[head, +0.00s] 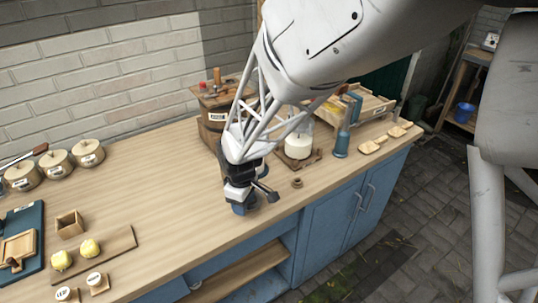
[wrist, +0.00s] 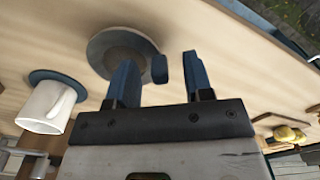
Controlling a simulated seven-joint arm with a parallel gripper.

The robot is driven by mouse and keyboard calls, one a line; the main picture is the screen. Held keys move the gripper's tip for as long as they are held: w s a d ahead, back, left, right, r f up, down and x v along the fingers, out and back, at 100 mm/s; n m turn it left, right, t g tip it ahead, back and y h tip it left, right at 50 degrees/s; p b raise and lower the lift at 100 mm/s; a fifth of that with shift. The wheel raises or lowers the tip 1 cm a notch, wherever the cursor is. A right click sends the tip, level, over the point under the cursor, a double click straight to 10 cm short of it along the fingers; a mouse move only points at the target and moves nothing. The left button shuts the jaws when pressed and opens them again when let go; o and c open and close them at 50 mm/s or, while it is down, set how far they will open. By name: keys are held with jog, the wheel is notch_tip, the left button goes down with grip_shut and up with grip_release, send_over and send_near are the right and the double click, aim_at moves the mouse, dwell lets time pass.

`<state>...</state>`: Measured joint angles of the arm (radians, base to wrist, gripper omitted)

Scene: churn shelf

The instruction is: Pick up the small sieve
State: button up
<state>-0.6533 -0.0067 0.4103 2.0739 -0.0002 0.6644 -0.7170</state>
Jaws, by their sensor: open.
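In the wrist view, a round grey dish-like thing, which looks like the small sieve (wrist: 112,42), sits on the wooden counter. A short dark tab, perhaps its handle, reaches between the fingertips in the picture; I cannot tell whether anything touches. My gripper (wrist: 162,78) is open, its two blue fingers apart with nothing held between them. In the head view my gripper (head: 243,208) is low over the counter near its front edge. The sieve cannot be made out surely there; my arm and gripper may hide it.
A white mug (wrist: 42,106) lies left in the wrist view, by a dark blue disc. In the head view, a small brown ring (head: 297,183) and blue bottle (head: 342,142) stand to the right. Yellow lumps (head: 90,248) lie left. The counter's left middle is clear.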

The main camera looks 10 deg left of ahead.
jog(key=shift+c, duration=0.3)
grip_shut()
dwell(0.4)
